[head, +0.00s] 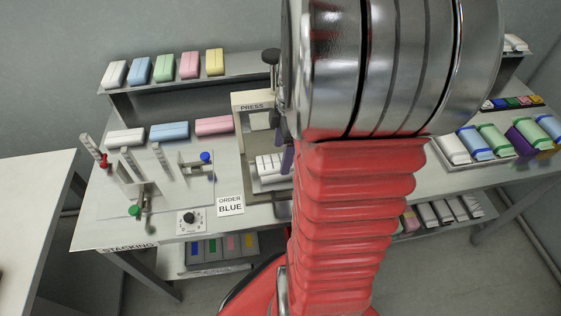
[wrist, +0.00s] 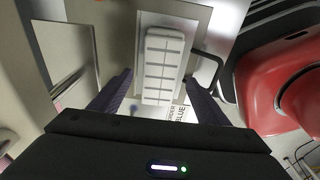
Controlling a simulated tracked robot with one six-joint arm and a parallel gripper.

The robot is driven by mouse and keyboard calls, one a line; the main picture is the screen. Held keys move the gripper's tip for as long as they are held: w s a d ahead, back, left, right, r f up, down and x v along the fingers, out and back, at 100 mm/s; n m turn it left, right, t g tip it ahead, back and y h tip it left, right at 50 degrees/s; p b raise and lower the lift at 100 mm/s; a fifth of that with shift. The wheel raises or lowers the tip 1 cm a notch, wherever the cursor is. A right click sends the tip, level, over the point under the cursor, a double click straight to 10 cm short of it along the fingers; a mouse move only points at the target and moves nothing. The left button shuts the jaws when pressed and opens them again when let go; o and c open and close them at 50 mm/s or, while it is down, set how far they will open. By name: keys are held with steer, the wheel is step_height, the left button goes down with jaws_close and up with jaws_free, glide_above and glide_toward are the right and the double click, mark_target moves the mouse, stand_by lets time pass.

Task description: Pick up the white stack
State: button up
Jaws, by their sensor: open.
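A white stack (head: 268,164), a block crossed by darker lines, sits on a plate in the press (head: 252,101) in the head view. My arm hides its right side. In the wrist view the white stack (wrist: 163,65) lies lengthwise up the picture on a pale metal plate (wrist: 202,68). My gripper (wrist: 160,80) is open, with one dark finger on each side of the stack's near end. The fingers look apart from it, and nothing is held. In the head view only part of a dark finger (head: 287,158) shows beside the press; the rest is behind my arm.
Coloured packs (head: 190,65) line the back shelf, and several more (head: 169,131) lie on the table. Upright posts (head: 130,165) stand at the left. A card (head: 230,205) reads "ORDER BLUE". A bent dark handle (wrist: 208,65) is right of the plate.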

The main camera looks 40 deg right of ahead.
step_height(320, 180, down, 2)
steer(key=shift+w+a+f, duration=0.1)
steer(key=shift+a, duration=0.05)
stand_by(0.5)
steer(key=c, duration=1.1)
step_height(320, 180, up, 10)
steer(key=shift+r, duration=0.1)
stand_by(0.6)
